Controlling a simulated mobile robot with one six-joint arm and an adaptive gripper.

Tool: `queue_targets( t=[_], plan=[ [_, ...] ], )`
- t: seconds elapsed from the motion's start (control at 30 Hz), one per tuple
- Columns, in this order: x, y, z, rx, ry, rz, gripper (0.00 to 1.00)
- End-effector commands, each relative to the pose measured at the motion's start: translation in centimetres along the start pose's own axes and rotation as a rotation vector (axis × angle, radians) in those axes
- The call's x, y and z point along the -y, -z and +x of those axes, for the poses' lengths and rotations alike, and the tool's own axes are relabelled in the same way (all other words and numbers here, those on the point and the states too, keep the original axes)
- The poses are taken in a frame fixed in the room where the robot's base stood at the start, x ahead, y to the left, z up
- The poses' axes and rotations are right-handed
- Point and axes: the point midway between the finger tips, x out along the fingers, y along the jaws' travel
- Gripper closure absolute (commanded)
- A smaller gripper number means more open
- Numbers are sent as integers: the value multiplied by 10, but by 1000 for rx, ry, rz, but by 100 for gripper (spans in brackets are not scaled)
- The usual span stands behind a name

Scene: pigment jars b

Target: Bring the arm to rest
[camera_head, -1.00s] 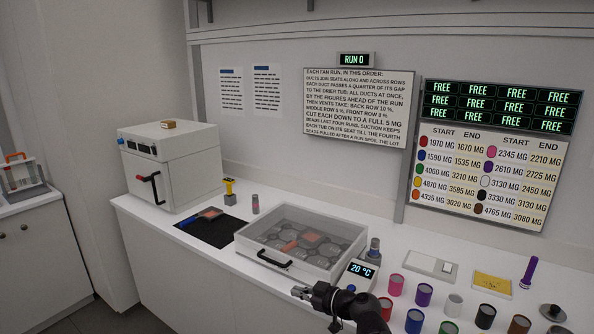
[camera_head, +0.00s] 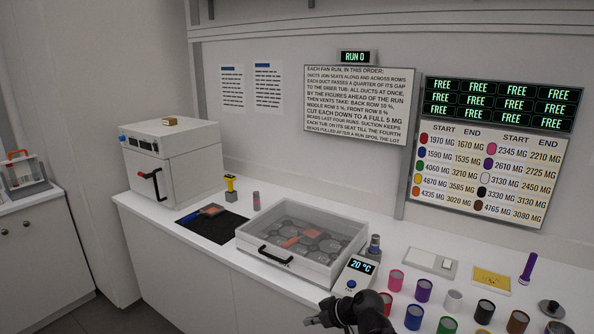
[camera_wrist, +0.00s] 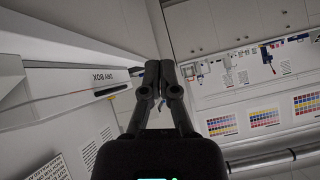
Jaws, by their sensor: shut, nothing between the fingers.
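The wrist view looks out across the room. It shows a white box marked DRY BOX (camera_wrist: 95,82) at the left and wall charts at the right. The fingers appear clear of these things.
A glass-lidded drawer box (camera_head: 300,243) and a white oven-like box (camera_head: 170,160) stand on the bench. Several colored jars, among them a pink one (camera_head: 396,280), stand right of my arm. A black mat (camera_head: 212,228) lies at the left. The floor in front is partly visible.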

Motion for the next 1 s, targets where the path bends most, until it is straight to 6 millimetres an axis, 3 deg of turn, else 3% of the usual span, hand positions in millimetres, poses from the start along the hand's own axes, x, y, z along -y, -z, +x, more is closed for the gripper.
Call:
queue_targets(
  t=[0.27, 0.5, 0.7, 1.0],
  plan=[
    [-19, -66, -15, 338, -142, 297, 100],
    [-37, -114, -45, 570, -366, 561, 100],
    [-45, -135, -66, 662, -517, 698, 100],
    [-47, -139, -71, 683, -562, 735, 100]
  ],
)
